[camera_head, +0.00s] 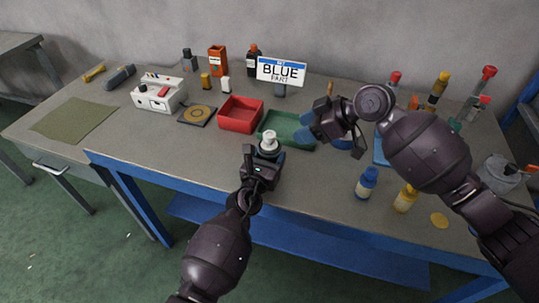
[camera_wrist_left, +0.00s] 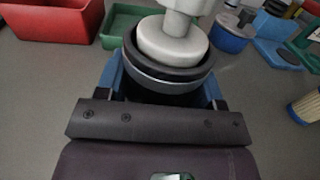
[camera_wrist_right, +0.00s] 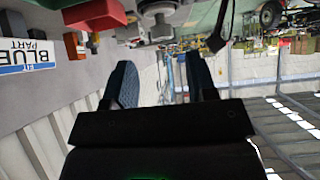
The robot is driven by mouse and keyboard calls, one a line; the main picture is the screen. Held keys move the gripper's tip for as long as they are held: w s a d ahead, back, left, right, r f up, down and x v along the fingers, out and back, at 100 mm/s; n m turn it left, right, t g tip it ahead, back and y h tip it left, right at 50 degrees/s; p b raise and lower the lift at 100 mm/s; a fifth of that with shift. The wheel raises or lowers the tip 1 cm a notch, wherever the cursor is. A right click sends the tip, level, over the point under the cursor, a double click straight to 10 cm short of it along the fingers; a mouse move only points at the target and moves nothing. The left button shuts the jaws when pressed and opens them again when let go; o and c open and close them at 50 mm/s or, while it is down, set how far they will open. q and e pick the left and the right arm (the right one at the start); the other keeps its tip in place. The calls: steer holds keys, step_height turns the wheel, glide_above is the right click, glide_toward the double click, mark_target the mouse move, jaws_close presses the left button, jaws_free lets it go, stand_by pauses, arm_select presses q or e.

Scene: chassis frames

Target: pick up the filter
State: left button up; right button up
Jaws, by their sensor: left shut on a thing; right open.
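The filter (camera_head: 268,142), a dark round body with a white top and a narrower white neck, is in my left gripper (camera_head: 266,156) near the middle of the table's front. In the left wrist view the filter (camera_wrist_left: 170,45) stands between the blue fingers of my left gripper (camera_wrist_left: 163,82), which are shut on its sides. Its lower part is hidden by the gripper. I cannot tell whether it touches the table. My right gripper (camera_head: 326,128) is open and empty above the table, right of the filter. In the right wrist view nothing is between its fingers (camera_wrist_right: 160,72).
A green tray (camera_head: 301,143) lies just behind and right of the filter, with a red bin (camera_head: 241,127) to its left. The "BLUE PART" sign (camera_head: 281,71) stands behind.

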steer(key=shift+o, duration=0.7)
steer(key=shift+f, duration=0.15)
steer(key=n+t+h, duration=0.3)
steer(key=n+t, duration=1)
steer(key=n, duration=1.3)
glide_toward(272, 138)
steer(key=shift+x, duration=5.75)
